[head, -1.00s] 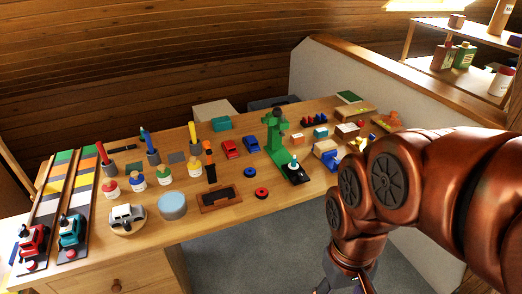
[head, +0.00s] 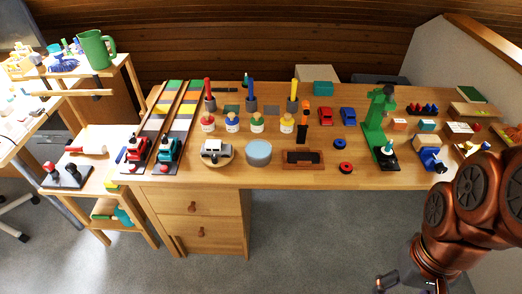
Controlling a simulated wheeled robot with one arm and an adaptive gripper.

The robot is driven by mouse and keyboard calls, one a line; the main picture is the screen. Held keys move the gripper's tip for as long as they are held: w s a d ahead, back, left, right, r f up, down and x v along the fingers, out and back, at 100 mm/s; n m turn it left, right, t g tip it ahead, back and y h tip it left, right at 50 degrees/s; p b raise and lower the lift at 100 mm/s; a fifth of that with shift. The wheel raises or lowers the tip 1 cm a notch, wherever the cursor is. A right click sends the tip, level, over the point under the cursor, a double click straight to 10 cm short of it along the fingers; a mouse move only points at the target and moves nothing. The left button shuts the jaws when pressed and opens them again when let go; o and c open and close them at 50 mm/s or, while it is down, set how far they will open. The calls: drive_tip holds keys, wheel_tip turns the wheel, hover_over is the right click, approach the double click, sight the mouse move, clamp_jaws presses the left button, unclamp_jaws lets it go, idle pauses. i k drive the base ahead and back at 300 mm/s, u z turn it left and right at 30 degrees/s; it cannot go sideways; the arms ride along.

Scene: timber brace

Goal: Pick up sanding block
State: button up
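I cannot pick out the sanding block with certainty. Small block-shaped things lie on the right part of the workbench (head: 275,178), among them a teal-and-white block (head: 427,126) and an orange-and-white block (head: 399,124). Farther right is a pale wooden box with coloured pieces (head: 461,129). My gripper (head: 408,286) is at the bottom right, low in front of the bench and apart from everything on it. It is cut off by the frame edge, so its opening and any contents are hidden.
A green press (head: 377,120) stands tall on the bench's right half. Paint jars, toy cars and two train tracks fill the left and middle. Grey floor (head: 310,235) lies open in front.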

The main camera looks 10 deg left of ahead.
sight(423, 124)
drive_tip(key=z, duration=1.8)
drive_tip(key=i, duration=2.15)
drive_tip(key=u, duration=3.5)
drive_tip(key=i, duration=0.5)
